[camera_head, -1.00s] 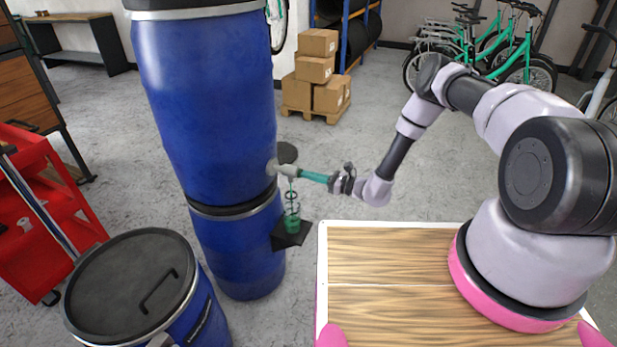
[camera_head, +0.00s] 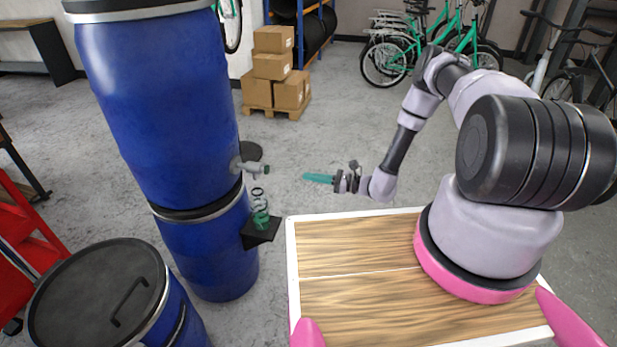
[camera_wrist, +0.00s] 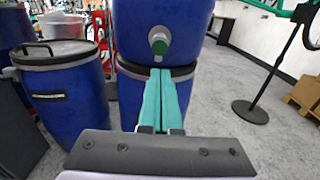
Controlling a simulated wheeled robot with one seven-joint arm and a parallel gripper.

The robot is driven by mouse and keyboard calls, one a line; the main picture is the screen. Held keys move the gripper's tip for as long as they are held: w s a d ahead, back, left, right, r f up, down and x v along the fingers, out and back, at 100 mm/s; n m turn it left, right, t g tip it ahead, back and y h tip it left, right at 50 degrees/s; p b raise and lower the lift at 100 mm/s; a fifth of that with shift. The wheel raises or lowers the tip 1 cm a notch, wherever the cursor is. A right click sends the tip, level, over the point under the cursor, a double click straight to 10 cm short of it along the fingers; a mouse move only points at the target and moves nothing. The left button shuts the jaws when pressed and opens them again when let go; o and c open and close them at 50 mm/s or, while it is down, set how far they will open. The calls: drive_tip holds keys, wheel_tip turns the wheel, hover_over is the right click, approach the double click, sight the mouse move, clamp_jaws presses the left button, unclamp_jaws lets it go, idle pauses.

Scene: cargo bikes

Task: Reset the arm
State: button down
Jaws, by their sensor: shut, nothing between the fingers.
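My gripper (camera_head: 318,178) is shut and empty, its two teal fingers side by side, pointing left. In the wrist view the shut fingers (camera_wrist: 161,100) point forward. They are apart from the grey tap (camera_head: 251,168) on the stacked blue barrels (camera_head: 160,100); a clear gap shows between them. The tap also shows in the wrist view (camera_wrist: 159,42), just beyond the fingertips, with a green end. A small green bottle-like item (camera_head: 260,212) stands on a black shelf (camera_head: 262,232) below the tap.
A wooden-topped platform (camera_head: 350,300) lies under my arm. A lidded blue barrel (camera_head: 100,290) stands front left, with a red cart (camera_head: 28,240) beside it. Cardboard boxes (camera_head: 273,65) and bikes (camera_head: 430,45) are at the back.

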drive_tip(key=s+d+r+n+g+h, duration=0.1)
drive_tip(key=r+n+g+h, duration=0.2)
drive_tip(key=r, duration=0.8)
drive_tip(key=s+d+r+n+g+h, duration=0.1)
drive_tip(key=r+n+g, duration=0.1)
drive_tip(key=r+n, duration=0.65)
drive_tip(key=s+d+r+n+g+h, duration=0.1)
drive_tip(key=s+d+r+g+h, duration=0.15)
drive_tip(key=r, duration=1.05)
drive_tip(key=s+d+r+n+t+h, duration=0.2)
drive_tip(key=s+d+r+t+h, duration=0.2)
drive_tip(key=s+r, duration=0.6)
drive_tip(key=s+d+r+n+t+h, duration=0.3)
drive_tip(key=s+d+r, duration=0.4)
drive_tip(key=s+r, duration=0.3)
wheel_tip(320, 180, up, 3)
drive_tip(key=shift+s+d+r+t+h, duration=0.1)
drive_tip(key=shift+s+d+t+h, duration=0.1)
drive_tip(key=shift+t+h, duration=0.55)
